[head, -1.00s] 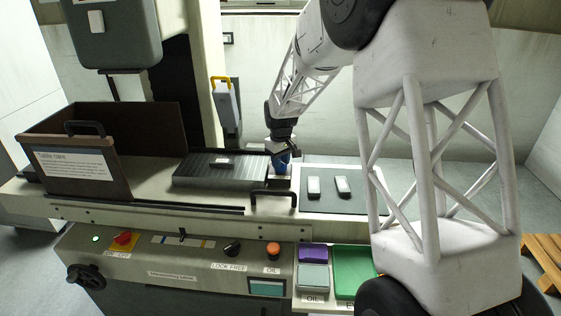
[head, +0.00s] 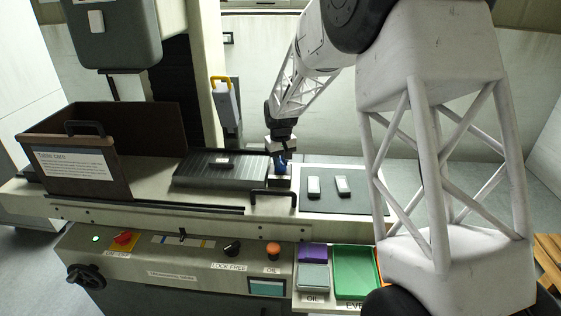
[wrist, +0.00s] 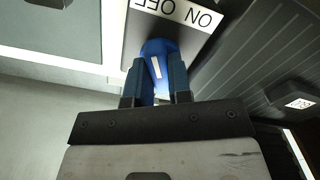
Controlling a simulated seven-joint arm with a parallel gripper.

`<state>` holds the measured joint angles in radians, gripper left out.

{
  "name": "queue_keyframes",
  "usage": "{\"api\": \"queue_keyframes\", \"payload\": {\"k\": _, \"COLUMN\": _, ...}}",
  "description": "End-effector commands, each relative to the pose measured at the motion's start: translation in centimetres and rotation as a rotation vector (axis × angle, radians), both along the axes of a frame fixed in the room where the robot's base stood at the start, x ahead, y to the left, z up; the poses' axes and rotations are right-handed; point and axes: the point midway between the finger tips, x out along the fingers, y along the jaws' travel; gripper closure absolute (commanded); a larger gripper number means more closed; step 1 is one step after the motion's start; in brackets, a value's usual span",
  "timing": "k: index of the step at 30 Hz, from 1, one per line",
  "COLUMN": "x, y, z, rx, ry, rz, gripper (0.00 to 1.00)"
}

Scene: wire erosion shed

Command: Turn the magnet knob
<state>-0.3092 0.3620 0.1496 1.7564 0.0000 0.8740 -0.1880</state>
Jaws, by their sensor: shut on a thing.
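The blue magnet knob (wrist: 157,47) sits at the edge of a dark plate in the wrist view, with a white pointer line on it. A white label (wrist: 180,10) beside it reads OFF and ON, upside down in this view. My gripper (wrist: 157,62) has one finger on each side of the knob and is shut on it. In the head view my gripper (head: 281,158) points down at the right end of the ribbed magnetic chuck (head: 235,168), and only a bit of blue shows there.
A black handle (head: 273,194) stands just in front of the gripper. A dark mat (head: 328,203) with two pale blocks lies to the right. A small block (head: 222,161) lies on the chuck. A brown guard (head: 45,180) stands at left, above the front control panel (head: 150,262).

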Motion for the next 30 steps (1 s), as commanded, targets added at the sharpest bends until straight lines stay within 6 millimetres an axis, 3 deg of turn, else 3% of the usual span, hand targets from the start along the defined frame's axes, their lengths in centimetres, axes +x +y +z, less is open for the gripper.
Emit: {"api": "queue_keyframes", "payload": {"k": 30, "x": 0.07, "y": 0.0, "z": 0.18, "rx": 0.002, "ry": -0.002, "rz": -0.959, "gripper": 1.0}}
